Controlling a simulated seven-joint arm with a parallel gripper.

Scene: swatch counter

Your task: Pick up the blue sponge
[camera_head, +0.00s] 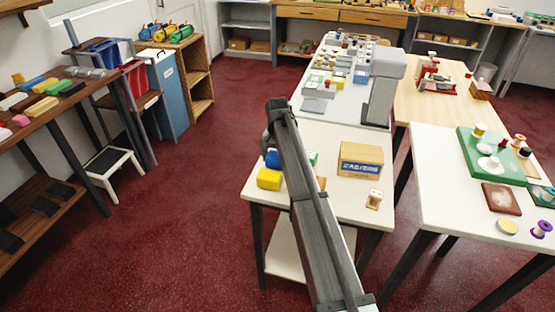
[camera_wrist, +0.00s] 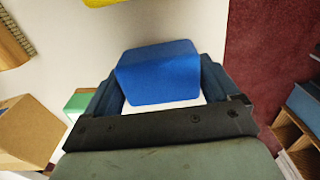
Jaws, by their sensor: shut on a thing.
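The blue sponge (camera_wrist: 158,73) is a rounded blue block between my gripper's two dark fingers in the wrist view. My gripper (camera_wrist: 160,92) is shut on it, with one finger at each side. In the head view a small part of the blue sponge (camera_head: 272,158) shows at the left of my arm, over the white table (camera_head: 345,203). My arm hides the rest of it and most of the gripper there. Whether the sponge touches the table or is clear of it I cannot tell.
A yellow block (camera_head: 269,179) lies close by at the table's left edge. A cardboard box (camera_head: 360,160) with a blue label stands to the right of my arm, with a small spool (camera_head: 374,199) in front of it. A green item (camera_wrist: 80,102) lies beside the gripper.

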